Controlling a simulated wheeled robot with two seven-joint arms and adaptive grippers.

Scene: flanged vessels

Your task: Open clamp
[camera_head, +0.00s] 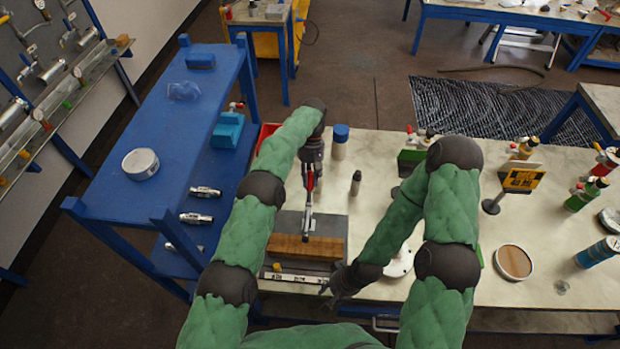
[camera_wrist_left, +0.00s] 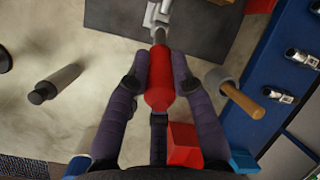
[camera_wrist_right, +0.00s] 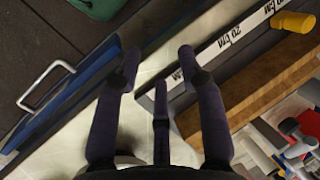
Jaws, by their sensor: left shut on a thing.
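The clamp (camera_head: 307,222) is a metal toggle clamp on a dark grey plate (camera_head: 337,226), with its arm reaching toward a wooden block (camera_head: 308,247). My left gripper (camera_head: 311,166) is shut on the clamp's red handle; in the left wrist view, the fingers (camera_wrist_left: 160,82) lie on both sides of the red handle (camera_wrist_left: 160,95). The metal part (camera_wrist_left: 158,18) shows beyond it. How the clamp's tip meets the block is unclear. My right gripper (camera_head: 335,288) is empty with its fingers apart, low at the table's front edge. In the right wrist view, the fingertips (camera_wrist_right: 159,60) are beside the marked white strip.
A blue shelf (camera_head: 160,140) stands left of the table. A dark bottle (camera_head: 356,183) and a blue-capped jar (camera_head: 339,150) stand near my left arm. A mallet (camera_wrist_left: 236,92) lies beside the handle. A yellow sign (camera_head: 521,178) stands to the right.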

